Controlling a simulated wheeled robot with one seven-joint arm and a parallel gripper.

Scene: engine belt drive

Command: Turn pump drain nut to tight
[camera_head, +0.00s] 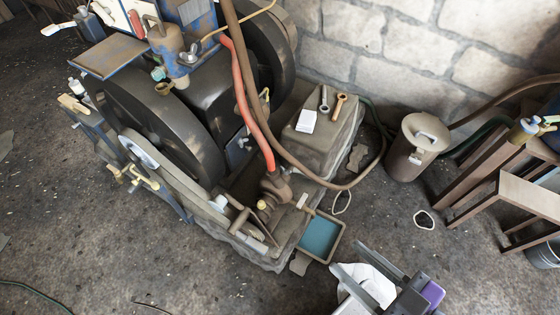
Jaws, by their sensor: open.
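The pump (275,188) is a rusty brown body at the front of the engine base, with a red hose running up from it. A small pale tan fitting (302,201) sticks out on its right, just above the tray; it may be the drain nut, but it is too small to be sure. A shallow tray (342,232) with blue liquid sits on the floor below that side. My gripper (345,256) is at the bottom right, with its two dark fingers apart and nothing seen between them. It is apart from the pump, to the lower right of the tray.
The engine (155,125) with large dark wheels fills the left. Two wrenches (324,98) and a white paper (306,121) lie on a stone block. A brown hose loops near the pump. The floor at lower left is mostly clear.

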